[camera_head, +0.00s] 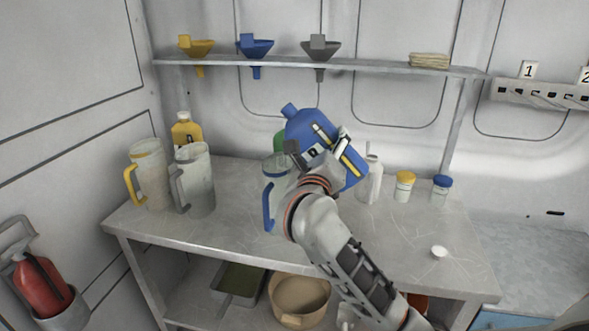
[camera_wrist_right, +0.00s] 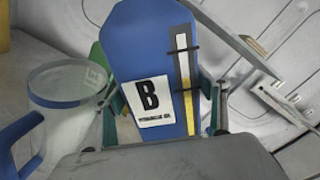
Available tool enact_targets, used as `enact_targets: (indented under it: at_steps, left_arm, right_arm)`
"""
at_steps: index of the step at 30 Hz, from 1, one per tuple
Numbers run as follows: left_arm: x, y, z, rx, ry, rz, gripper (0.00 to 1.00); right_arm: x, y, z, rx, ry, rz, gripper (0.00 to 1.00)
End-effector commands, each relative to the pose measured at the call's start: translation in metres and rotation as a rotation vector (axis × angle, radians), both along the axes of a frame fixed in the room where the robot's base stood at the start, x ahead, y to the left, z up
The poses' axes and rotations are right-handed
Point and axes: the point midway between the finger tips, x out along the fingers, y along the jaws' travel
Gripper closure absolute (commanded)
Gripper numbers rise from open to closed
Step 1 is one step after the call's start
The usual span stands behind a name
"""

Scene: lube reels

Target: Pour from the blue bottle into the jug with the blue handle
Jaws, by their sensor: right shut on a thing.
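The blue bottle (camera_head: 310,128) is held up above the bench, tilted with its neck toward the upper left in the head view. My right gripper (camera_head: 318,165) is shut on it. In the right wrist view the bottle (camera_wrist_right: 150,60) shows a white label with "B" and a level strip, between the fingers of my right gripper (camera_wrist_right: 165,112). The jug with the blue handle (camera_head: 268,205) stands on the bench to the left of the gripper, partly hidden by it. Its open rim and blue handle show in the right wrist view (camera_wrist_right: 68,85). My left gripper is out of view.
A yellow-handled jug (camera_head: 152,175) and a grey-handled jug (camera_head: 195,180) stand at the left, before a yellow bottle (camera_head: 185,130). A green thing (camera_head: 280,143) is behind the blue bottle. A white bottle (camera_head: 370,180) and two capped tubs stand right. The shelf (camera_head: 290,62) holds funnels.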

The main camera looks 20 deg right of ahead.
Motion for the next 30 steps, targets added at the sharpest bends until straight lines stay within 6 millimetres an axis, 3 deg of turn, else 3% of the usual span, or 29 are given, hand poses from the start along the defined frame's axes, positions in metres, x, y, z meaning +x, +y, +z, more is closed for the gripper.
enact_targets:
  at_steps: [11,19,30]
  left_arm:
    - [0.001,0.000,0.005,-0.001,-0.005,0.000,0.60]
    - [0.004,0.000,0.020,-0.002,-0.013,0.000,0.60]
    - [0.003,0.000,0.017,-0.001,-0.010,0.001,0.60]
  right_arm:
    - [-0.001,-0.001,0.002,-0.014,0.003,-0.001,0.75]
    - [-0.004,-0.004,-0.008,-0.098,0.054,0.000,0.75]
    - [-0.004,-0.004,-0.009,-0.098,0.054,0.000,0.75]
